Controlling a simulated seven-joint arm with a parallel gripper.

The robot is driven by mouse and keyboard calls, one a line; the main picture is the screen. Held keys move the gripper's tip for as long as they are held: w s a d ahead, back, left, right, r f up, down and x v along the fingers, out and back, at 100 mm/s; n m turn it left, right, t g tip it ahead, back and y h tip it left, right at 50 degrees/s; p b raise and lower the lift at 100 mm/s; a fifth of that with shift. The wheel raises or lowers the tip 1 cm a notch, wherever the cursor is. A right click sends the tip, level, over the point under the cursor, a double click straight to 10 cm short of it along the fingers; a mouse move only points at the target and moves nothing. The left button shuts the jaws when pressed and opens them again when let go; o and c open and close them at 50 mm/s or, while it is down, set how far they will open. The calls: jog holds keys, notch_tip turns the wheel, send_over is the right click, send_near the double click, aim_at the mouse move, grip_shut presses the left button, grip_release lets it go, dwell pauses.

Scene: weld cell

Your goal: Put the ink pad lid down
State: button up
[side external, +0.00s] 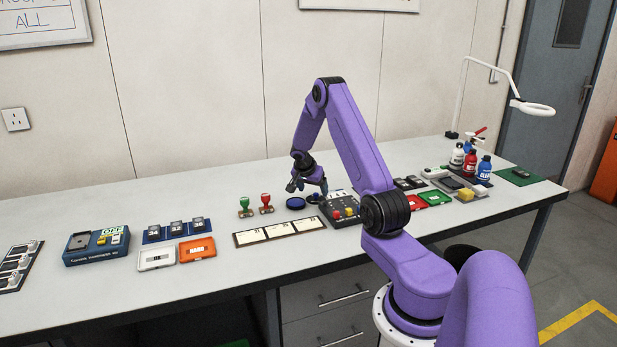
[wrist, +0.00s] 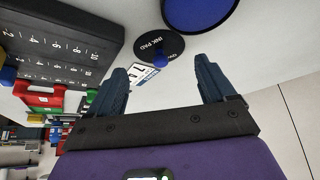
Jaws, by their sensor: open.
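The ink pad lid (wrist: 151,43) is a black disc with white "INK PAD" lettering and a blue knob. It appears to lie flat on the table, knob up, beside the open ink pad and apart from it. The ink pad (wrist: 200,8) is a round blue pad with a dark rim, partly cut off in the wrist view; in the side view the pad (side external: 296,203) sits left of the lid (side external: 314,197). My gripper (wrist: 162,68) is open and empty, its fingers spread with the knob ahead between them. In the side view my gripper (side external: 308,186) is low above the lid.
A dark numbered box (side external: 342,208) with red and yellow parts stands close right of the lid. Green (side external: 244,207) and red (side external: 266,203) stamps stand to the left. A strip of white cards (side external: 280,231) lies in front. A small printed card (wrist: 141,74) lies near the lid.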

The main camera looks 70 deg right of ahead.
jog(key=v, duration=0.8)
jog(key=w+a+r+n+t, duration=0.1)
jog(key=w+a+n, duration=0.15)
jog(key=a, duration=0.35)
jog(key=w+a+r+n+y, duration=0.1)
jog(key=a+r+n, duration=0.15)
jog(key=a, duration=0.35)
jog(key=w+a+r+n+t, duration=0.1)
jog(key=a+n, duration=0.2)
jog(key=a, duration=0.3)
jog(key=s+a+r+n+y, duration=0.1)
jog(key=s+a+n, duration=0.15)
jog(key=a, duration=0.55)
jog(key=s+a+r+n+y, duration=0.1)
jog(key=s+a+n, duration=0.1)
jog(key=a+n, duration=0.35)
jog(key=s+a+n+y, duration=0.2)
jog(key=s+a+n, duration=0.4)
jog(key=s+a, duration=0.5)
jog(key=s+a+r+n+g+y, duration=0.1)
jog(key=s+a+n, duration=0.3)
jog(key=s+n, duration=0.4)
jog(key=s, duration=0.5)
jog(key=shift+s+n+g, duration=0.2)
jog(key=shift+n+g, duration=0.1)
jog(key=shift+g, duration=0.1)
